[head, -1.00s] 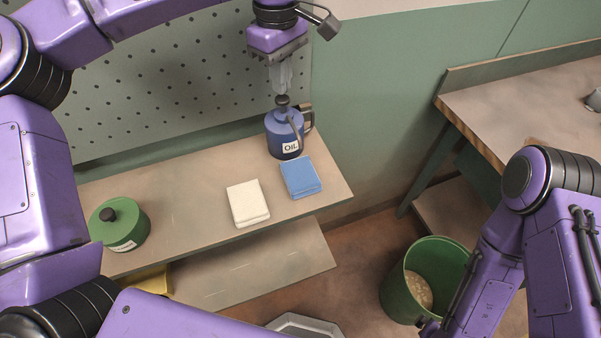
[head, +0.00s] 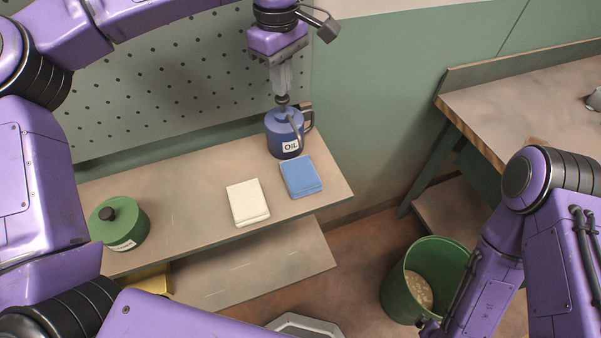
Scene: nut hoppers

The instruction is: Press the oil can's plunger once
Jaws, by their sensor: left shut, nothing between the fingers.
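The blue oil can (head: 278,142) with a white OIL label stands upright at the back right of the narrow shelf. Its dark plunger knob (head: 282,100) is on top, with a spout and a handle on the right side. My left gripper (head: 281,92) points straight down above the can. Its fingers are shut with nothing between them, and the tips appear to touch the top of the plunger knob. My right arm (head: 490,270) is at the lower right, and its gripper is not visible.
A green lidded tin (head: 120,225) stands at the shelf's left. A green bin (head: 410,303) is on the floor, right. A workbench (head: 530,105) stands at the right. Pegboard (head: 170,90) is behind the shelf.

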